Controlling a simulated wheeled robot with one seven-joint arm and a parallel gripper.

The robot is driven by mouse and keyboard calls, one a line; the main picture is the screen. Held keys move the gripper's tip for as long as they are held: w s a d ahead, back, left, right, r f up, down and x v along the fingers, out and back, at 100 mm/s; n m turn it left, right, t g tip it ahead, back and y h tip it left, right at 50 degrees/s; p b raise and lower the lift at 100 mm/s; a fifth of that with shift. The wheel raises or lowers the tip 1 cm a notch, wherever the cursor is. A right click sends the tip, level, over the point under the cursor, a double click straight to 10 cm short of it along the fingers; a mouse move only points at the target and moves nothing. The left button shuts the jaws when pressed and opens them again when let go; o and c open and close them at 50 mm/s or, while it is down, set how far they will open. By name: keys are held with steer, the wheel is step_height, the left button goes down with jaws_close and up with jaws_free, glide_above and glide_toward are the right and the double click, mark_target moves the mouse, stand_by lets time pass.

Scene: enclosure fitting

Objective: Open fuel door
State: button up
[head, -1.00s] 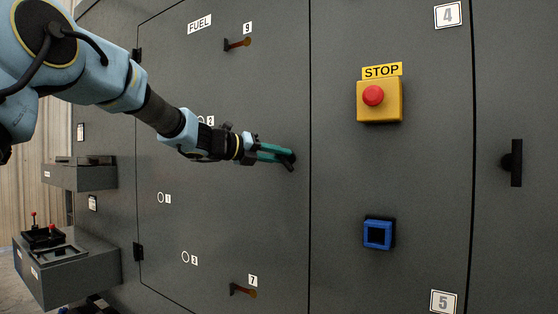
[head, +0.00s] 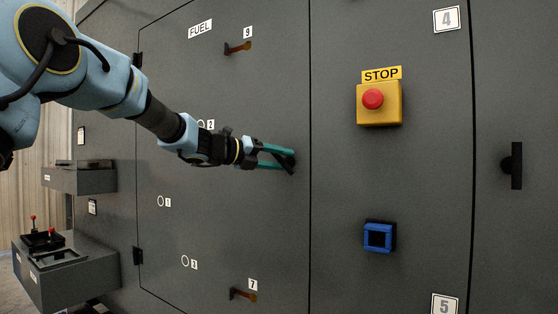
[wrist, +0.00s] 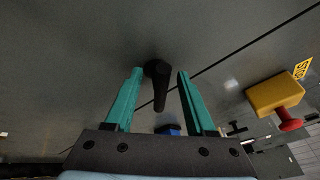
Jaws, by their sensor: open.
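The fuel door (head: 222,220) is a large grey panel with a FUEL label, and it lies flush with the enclosure. Its black handle (head: 289,162) sits near the door's right edge, partly hidden by the fingers in the head view. In the wrist view the handle (wrist: 160,88) stands between the two teal fingers, with a gap on both sides. My gripper (head: 277,157) is open around the handle; it also shows in the wrist view (wrist: 160,75). I cannot tell whether either finger touches the handle.
Two orange-brown latches are on the door, the upper by label 9 (head: 238,48) and the lower by label 7 (head: 242,293). To the right are a yellow STOP box with a red button (head: 373,99), a blue square fitting (head: 378,236) and another black handle (head: 515,165). Grey boxes (head: 70,265) jut out at left.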

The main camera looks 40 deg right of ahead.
steer(key=b+v, duration=0.3)
steer(key=v, duration=0.7)
steer(key=shift+a, duration=0.4)
